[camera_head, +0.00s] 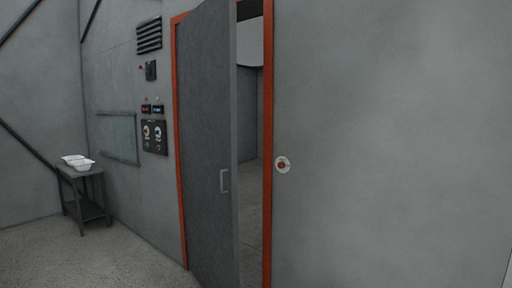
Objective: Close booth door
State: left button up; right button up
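The grey booth door (208,150) stands ajar in its orange-red frame (267,200). It hangs from the left side of the frame, and its right edge is swung out toward me. A small pale handle (224,181) sits near that right edge at mid height. A narrow gap between the door's edge and the right post shows the booth's inside (250,185). Neither of my grippers is in view.
A grey wall (400,140) with a round red-centred button (283,165) fills the right. Left of the door are a control panel (154,137) and a vent (149,36). A small table (84,206) with white shells (84,164) stands far left. The floor (120,255) before the left wall is clear.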

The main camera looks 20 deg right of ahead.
aim_at(207, 41)
jog(key=z, duration=0.3)
jog(key=i+j, duration=0.3)
jog(key=i, duration=0.25)
jog(key=i+j, duration=0.25)
jog(key=i, duration=0.25)
jog(key=i+j, duration=0.3)
jog(key=i, duration=0.25)
